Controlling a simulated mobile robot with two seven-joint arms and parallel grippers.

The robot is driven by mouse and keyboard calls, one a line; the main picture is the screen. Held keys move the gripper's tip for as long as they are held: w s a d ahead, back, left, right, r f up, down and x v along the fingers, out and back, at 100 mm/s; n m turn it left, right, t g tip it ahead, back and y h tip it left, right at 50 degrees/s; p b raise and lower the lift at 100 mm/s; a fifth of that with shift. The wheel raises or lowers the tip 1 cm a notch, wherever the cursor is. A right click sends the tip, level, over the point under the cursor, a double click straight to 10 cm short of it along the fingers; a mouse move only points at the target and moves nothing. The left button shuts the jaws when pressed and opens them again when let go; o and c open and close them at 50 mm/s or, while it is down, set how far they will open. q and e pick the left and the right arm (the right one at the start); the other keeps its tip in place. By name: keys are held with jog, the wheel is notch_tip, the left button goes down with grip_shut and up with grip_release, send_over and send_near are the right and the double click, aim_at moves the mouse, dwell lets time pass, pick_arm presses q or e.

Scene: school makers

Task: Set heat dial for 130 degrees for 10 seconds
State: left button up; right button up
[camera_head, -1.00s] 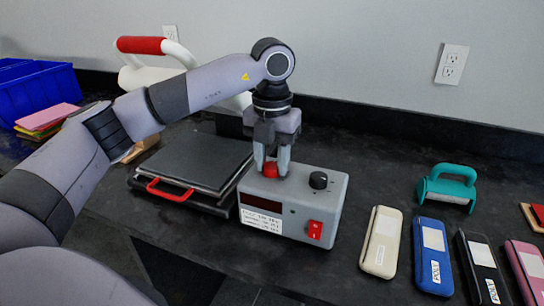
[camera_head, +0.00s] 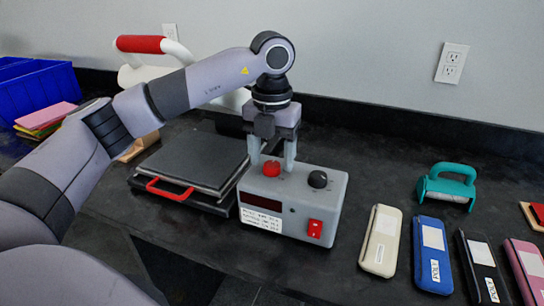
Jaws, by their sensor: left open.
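The grey control box (camera_head: 282,184) of the heat press stands on the dark bench, with a red dial (camera_head: 271,168) and a black dial (camera_head: 318,179) on its top. Its front has a dark display (camera_head: 262,202), a white label (camera_head: 262,220) and a red switch (camera_head: 315,228). My left gripper (camera_head: 272,160) points down over the red dial. Its fingers are spread, one to each side of the dial and clear of it. I cannot read the dial marks or any digits. My right gripper is out of view.
The heat press plate (camera_head: 192,160) with a red handle (camera_head: 170,188) sits left of the box. Cream (camera_head: 381,240), blue (camera_head: 433,255) and black (camera_head: 480,265) cases and a teal hand tool (camera_head: 447,186) lie to the right. A white press arm with a red grip (camera_head: 140,44) stands behind.

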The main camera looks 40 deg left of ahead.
aim_at(272, 164)
pick_arm(q)
notch_tip(272, 164, up, 6)
jog(key=shift+f, duration=0.2)
jog(key=shift+r, duration=0.45)
jog(key=shift+f, duration=0.1)
